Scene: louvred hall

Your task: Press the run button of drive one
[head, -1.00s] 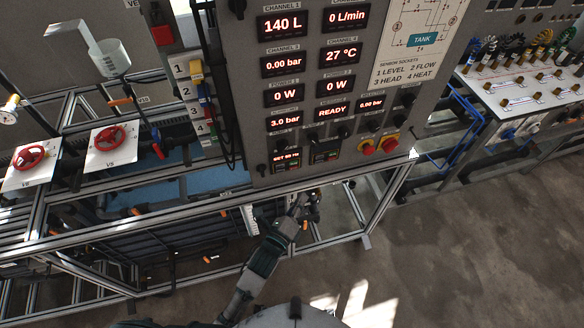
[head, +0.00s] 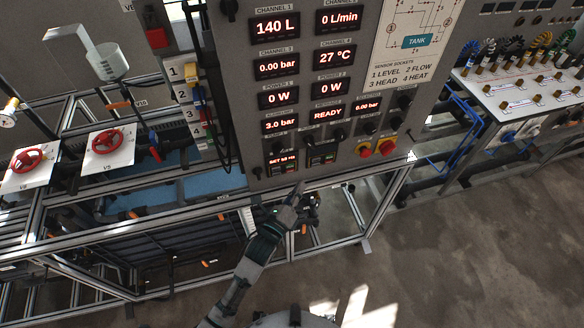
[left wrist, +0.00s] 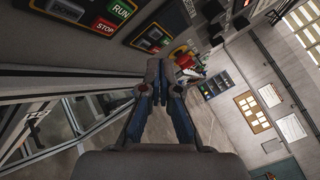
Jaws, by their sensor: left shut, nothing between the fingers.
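The left drive (head: 282,163), its lit display reading a set value in Hz, sits low on the grey panel. A second drive (head: 322,155) is to its right. In the left wrist view, a green RUN button (left wrist: 121,9) and a red STOP button (left wrist: 104,26) show large at the upper left; I take them as the left drive's. The other drive (left wrist: 152,39) shows beyond. My left gripper (head: 298,187) is shut and empty, just below the left drive near the panel's lower edge. In the left wrist view its fingertips (left wrist: 158,72) are apart from the buttons.
An aluminium frame rail (head: 330,178) runs under the panel. Red valve wheels (head: 106,141) stand at the left, and a bench with coloured cables (head: 520,85) at the right. The floor (head: 470,240) at lower right is clear.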

